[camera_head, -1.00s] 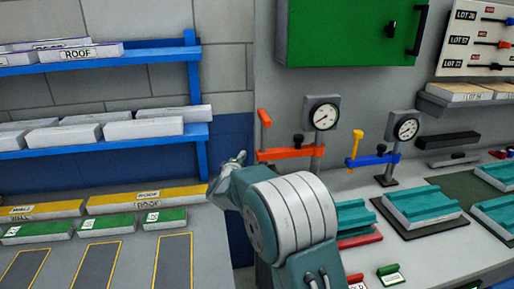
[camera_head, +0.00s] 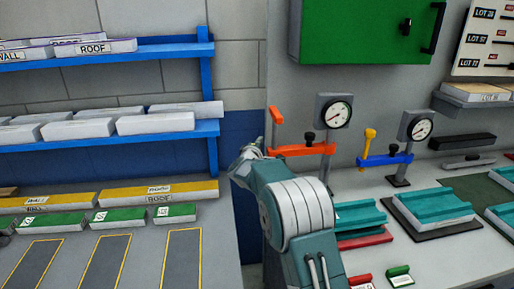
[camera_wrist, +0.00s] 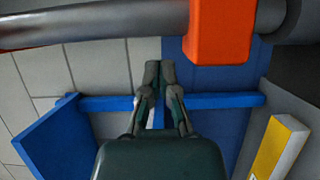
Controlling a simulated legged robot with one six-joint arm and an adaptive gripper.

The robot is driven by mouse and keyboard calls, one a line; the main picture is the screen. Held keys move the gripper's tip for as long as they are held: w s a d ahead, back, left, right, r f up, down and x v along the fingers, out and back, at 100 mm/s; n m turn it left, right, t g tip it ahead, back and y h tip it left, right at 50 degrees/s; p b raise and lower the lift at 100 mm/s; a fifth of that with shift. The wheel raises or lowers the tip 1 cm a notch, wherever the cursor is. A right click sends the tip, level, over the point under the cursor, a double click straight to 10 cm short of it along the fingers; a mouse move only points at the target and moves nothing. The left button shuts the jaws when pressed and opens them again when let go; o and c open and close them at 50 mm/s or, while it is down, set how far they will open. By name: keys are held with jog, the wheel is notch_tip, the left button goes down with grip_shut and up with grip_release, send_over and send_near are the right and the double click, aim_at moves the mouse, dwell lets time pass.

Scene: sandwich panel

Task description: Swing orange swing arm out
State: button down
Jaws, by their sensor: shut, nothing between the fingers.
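The orange swing arm (camera_head: 302,150) is a flat bar on a grey post with a round gauge, with an upright orange handle at its left end. In the wrist view an orange block (camera_wrist: 222,30), seemingly part of it, fills the top right, beside a grey bar. My gripper (camera_head: 258,143) is just left of the bar's left end in the head view, partly hidden behind my own wrist. In the wrist view my gripper (camera_wrist: 160,68) is shut and empty, with its fingertips below and left of the orange block. I cannot tell whether they touch.
A similar blue swing arm (camera_head: 385,160) with a yellow handle stands to the right. Teal panels (camera_head: 432,205) lie on the bench in front of it. Blue shelves (camera_head: 180,135) with white blocks stand at the left. A green cabinet (camera_head: 365,30) hangs above.

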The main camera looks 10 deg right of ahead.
aim_at(268, 148)
jog(key=shift+s+d, duration=1)
jog(key=shift+d, duration=0.3)
jog(key=shift+s, duration=0.1)
